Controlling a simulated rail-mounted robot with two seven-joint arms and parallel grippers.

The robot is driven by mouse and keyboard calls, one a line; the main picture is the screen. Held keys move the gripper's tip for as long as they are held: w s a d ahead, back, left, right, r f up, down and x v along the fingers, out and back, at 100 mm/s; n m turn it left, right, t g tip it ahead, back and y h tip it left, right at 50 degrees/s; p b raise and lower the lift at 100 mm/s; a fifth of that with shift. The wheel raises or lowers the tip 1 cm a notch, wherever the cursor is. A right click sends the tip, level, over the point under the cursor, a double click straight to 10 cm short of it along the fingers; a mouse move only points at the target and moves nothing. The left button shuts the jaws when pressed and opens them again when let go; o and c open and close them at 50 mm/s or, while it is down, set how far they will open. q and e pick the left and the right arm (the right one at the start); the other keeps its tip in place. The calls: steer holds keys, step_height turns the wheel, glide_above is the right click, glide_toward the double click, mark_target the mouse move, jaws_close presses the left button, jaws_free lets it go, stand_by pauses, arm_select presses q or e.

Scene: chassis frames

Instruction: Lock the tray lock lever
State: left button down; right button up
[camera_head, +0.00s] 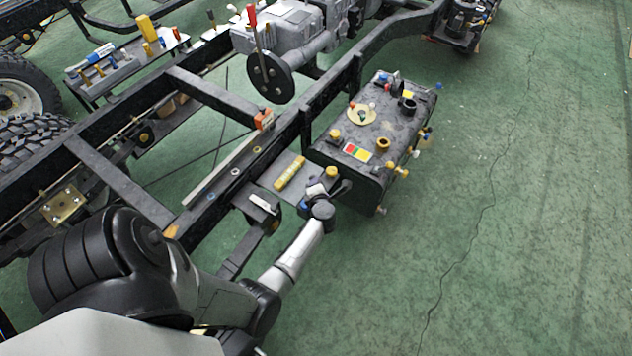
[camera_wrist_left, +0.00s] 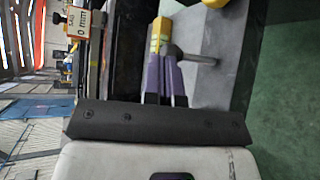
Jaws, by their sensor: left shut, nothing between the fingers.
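My left gripper (camera_head: 328,190) is at the near end of the grey tray plate (camera_head: 272,178), beside the black tank. In the left wrist view its two purple fingers (camera_wrist_left: 164,72) are together, with nothing between them. A yellow piece (camera_wrist_left: 160,34) shows at their tips, and a short grey rod (camera_wrist_left: 190,60) is beside them. I cannot tell whether the fingers touch either one, or which part is the tray lock lever. A yellow cylinder (camera_head: 290,172) lies on the plate. A yellow knob (camera_head: 332,172) shows just beyond the gripper. My right gripper is not in view.
The black tank (camera_head: 390,125) with yellow caps stands close to the right of the gripper. The black chassis rail (camera_head: 225,180) runs along its left, with an orange-topped block (camera_head: 264,119) on it. Green floor (camera_head: 500,220) is clear to the right.

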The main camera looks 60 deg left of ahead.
arm_select(q)
steer(key=p+v, duration=0.3)
steer(key=v, duration=0.4)
stand_by(0.4)
steer(key=shift+a, duration=0.1)
